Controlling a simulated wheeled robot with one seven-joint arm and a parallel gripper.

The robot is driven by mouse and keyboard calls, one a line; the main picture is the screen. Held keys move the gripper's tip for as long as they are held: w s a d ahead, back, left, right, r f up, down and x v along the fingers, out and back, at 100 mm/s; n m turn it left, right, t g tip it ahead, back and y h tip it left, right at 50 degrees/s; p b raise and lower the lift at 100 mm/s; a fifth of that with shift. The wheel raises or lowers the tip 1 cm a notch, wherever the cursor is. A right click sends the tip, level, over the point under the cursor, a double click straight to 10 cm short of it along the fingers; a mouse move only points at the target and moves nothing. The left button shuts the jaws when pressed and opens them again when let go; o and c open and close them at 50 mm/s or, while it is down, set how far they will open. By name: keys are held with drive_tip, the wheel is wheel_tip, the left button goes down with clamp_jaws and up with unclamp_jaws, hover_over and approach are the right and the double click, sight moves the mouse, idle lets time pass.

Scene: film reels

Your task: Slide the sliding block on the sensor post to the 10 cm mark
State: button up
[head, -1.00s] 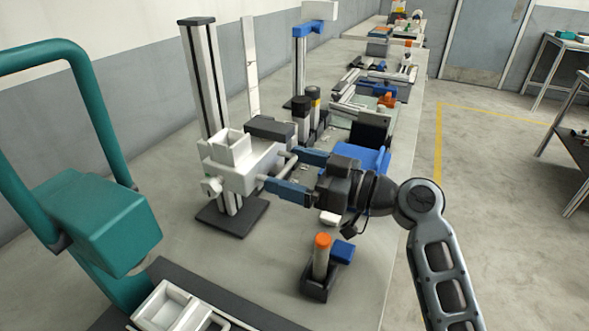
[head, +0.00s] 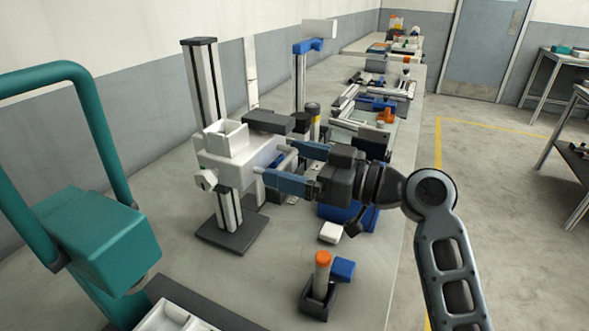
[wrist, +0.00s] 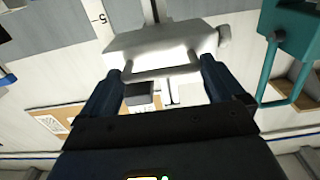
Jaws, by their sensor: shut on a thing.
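The sensor post (head: 203,85) is a tall upright grey rail with dark grooves on a dark base plate (head: 232,236). The pale grey sliding block (head: 236,165) sits on it around mid-height, with a knob on its left side. My gripper (head: 276,162) is level with the block, its blue fingers at the handle on the block's right side. In the wrist view, the fingers (wrist: 160,70) are at either end of the handle bar of the block (wrist: 165,40). A pale strip in the wrist view bears a "5" (wrist: 101,19); no 10 mark is readable.
A teal machine with a handle (head: 95,235) stands at the left front. An orange-topped cylinder in a dark holder (head: 322,275) stands at the front right. A small white block (head: 331,232) lies behind it. Other apparatus fills the bench farther back.

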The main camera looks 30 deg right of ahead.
drive_tip(key=o, duration=1.1)
drive_tip(key=shift+r, duration=0.2)
drive_tip(key=shift+f, duration=0.1)
drive_tip(key=b+v, duration=0.2)
drive_tip(key=v, duration=0.5)
drive_tip(key=shift+s+d, duration=0.25)
drive_tip(key=shift+s, duration=0.05)
